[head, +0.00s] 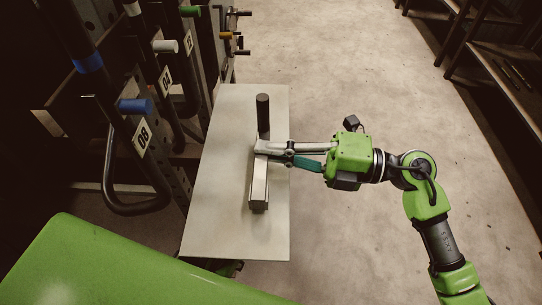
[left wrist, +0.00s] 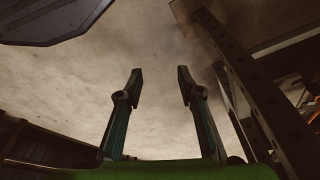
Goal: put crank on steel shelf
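The crank, a pale metal bar (head: 259,183) with a dark round handle (head: 263,112) at its far end, is over the light steel shelf (head: 222,205) in the head view. I cannot tell whether it rests on the shelf or hangs just above it. My right gripper (head: 266,148) reaches in from the right, with its fingertips at the crank where handle and bar meet. The fingertips overlap the crank, so their grip is unclear. My left gripper (left wrist: 158,85) shows in the left wrist view, its fingers wide apart with nothing between them.
At the left stands a dark rack with several coloured handles, among them a blue one (head: 134,105) by a label reading 08. Dark shelving (head: 505,75) stands at the far right. The concrete floor (head: 345,75) is open between them.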

